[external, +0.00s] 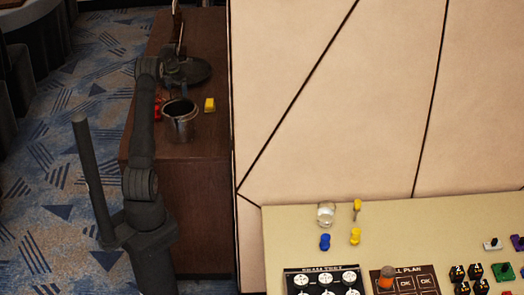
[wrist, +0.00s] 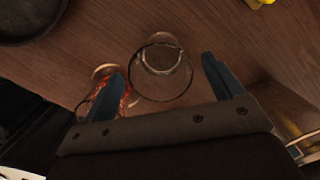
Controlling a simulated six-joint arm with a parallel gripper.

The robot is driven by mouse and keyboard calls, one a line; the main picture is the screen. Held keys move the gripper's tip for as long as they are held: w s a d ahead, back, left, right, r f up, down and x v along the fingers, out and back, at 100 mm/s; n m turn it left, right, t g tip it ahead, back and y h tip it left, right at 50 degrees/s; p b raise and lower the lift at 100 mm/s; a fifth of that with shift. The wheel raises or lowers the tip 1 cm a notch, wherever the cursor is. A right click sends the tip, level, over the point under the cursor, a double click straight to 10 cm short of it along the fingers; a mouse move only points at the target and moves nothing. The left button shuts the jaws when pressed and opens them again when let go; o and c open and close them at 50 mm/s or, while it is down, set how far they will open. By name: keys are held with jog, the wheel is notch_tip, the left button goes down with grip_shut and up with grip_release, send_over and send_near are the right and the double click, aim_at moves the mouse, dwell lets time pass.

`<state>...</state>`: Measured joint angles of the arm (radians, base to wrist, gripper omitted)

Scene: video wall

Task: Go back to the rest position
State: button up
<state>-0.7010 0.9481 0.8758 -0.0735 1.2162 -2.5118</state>
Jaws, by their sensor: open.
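My gripper (wrist: 160,72) is open in the wrist view, with its two dark blue fingers spread apart. A clear round glass vessel (wrist: 162,58) shows between and beyond the fingertips, and nothing is clamped. In the external view my arm rises at the left and its end hangs over the dark wooden cabinet top (external: 207,142). The fingers are too dark to make out there. A grey cylindrical pot (external: 181,124) stands on that top, below my arm's end in the picture.
A small yellow block (external: 210,104) and red items (external: 157,108) lie near the pot. A dark round pan (wrist: 30,18) is at the wrist view's upper left. A pale wall panel (external: 330,100) rises right of the cabinet. A cream table (external: 400,215) holds several small items.

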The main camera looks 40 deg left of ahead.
notch_tip(320, 180, up, 9)
jog(key=s, duration=0.1)
jog(key=f, duration=0.4)
jog(key=w+f, duration=0.1)
jog(key=f, duration=0.6)
jog(key=shift+w+f, duration=0.15)
jog(key=shift+f, duration=0.15)
jog(key=shift+w, duration=0.1)
notch_tip(320, 180, up, 4)
jog(key=shift+f, duration=0.15)
jog(key=w+d+r, duration=0.1)
jog(key=d+r, duration=0.6)
jog(key=d, duration=0.4)
jog(key=s+a+n, duration=0.2)
jog(key=s+a, duration=0.4)
jog(key=a, duration=0.4)
jog(key=s+a+n, duration=0.1)
jog(key=s+a, duration=0.5)
jog(key=a, duration=0.3)
jog(key=s+a+n, duration=0.1)
jog(key=s+a, duration=0.2)
jog(key=s, duration=0.3)
jog(key=s+a+f+n, duration=0.1)
jog(key=s+a, duration=0.2)
jog(key=s, duration=0.3)
jog(key=shift+s+a, duration=0.25)
jog(key=shift+a, duration=0.15)
